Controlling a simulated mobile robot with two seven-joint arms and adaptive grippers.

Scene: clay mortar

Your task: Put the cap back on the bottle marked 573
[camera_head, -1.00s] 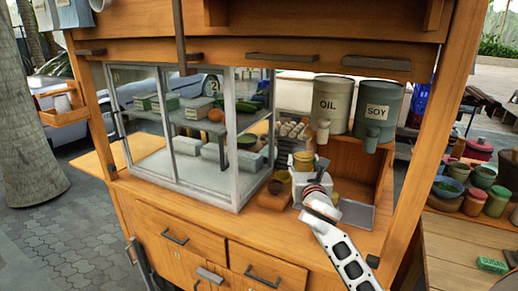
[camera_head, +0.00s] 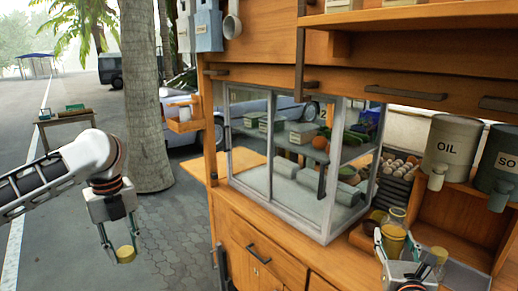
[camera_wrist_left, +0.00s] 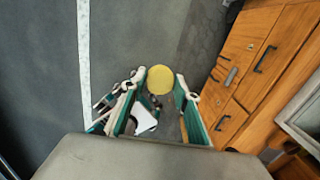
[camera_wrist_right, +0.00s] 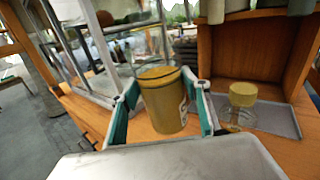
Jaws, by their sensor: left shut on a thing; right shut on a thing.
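My left gripper (camera_head: 124,250) is shut on a round yellow cap (camera_head: 126,254), held in the air over the pavement, left of the cart. The cap also shows as a yellow disc between the fingers in the left wrist view (camera_wrist_left: 162,79). My right gripper (camera_wrist_right: 163,110) is shut around a glass bottle (camera_wrist_right: 165,104) with yellow-brown contents and a clear upper part; I see no cap on it. This bottle stands near the bottom right of the head view (camera_head: 392,240). Part of a label shows at its side, but its number cannot be read.
A small jar with a yellow lid (camera_wrist_right: 243,95) stands right of the held bottle on a grey tray (camera_wrist_right: 285,122). A glass display case (camera_head: 290,190) stands left of the bottle. OIL (camera_head: 452,148) and SOY (camera_head: 497,165) containers are at right. Space around my left gripper is open.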

